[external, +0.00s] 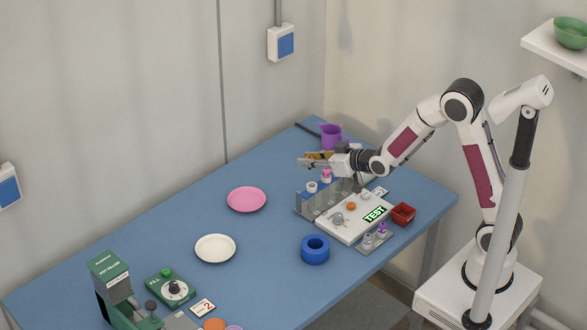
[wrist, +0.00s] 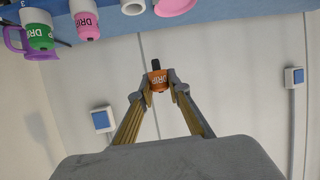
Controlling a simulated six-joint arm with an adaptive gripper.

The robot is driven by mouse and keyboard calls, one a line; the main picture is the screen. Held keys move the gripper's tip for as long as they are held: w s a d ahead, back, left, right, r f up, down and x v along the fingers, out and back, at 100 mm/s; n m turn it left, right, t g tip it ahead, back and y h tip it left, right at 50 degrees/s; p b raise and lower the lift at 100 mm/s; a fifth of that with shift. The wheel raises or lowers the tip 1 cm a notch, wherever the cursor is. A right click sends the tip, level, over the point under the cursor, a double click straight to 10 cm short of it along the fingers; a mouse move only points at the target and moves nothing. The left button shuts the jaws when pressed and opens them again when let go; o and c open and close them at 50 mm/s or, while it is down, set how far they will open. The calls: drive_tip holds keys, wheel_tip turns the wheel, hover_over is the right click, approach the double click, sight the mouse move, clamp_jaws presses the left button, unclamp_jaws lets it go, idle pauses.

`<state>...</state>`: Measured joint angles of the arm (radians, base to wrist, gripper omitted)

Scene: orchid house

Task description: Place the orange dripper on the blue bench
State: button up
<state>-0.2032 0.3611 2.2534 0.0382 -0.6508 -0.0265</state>
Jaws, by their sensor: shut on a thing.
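My gripper (external: 303,161) is shut on the orange dripper (wrist: 158,82), which sits between the two fingertips in the wrist view (wrist: 158,86). Its dark tip points to the top of that picture. The gripper is held sideways above the far part of the blue bench (external: 285,222). The bench also runs along the top of the wrist view (wrist: 220,12).
A pink dripper (external: 326,177), a purple jug (external: 330,133) and a white ring (external: 312,187) stand near the gripper. A green dripper (wrist: 38,32) shows in the wrist view. A grey rack (external: 305,207) and TEST panel (external: 347,233) lie nearer. Bench is clear around the pink plate (external: 246,199).

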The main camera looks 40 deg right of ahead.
drive_tip(key=s+a+f+n+y, duration=0.2)
drive_tip(key=a+f, duration=0.5)
drive_tip(key=a, duration=0.1)
drive_tip(key=n+g+y, duration=0.2)
drive_tip(key=y, duration=0.1)
hover_over(284, 241)
drive_tip(key=shift+f, duration=0.3)
drive_tip(key=shift+f, duration=0.15)
drive_tip(key=shift+f, duration=2.8)
drive_tip(key=shift+f, duration=2.05)
drive_tip(key=shift+f, duration=0.15)
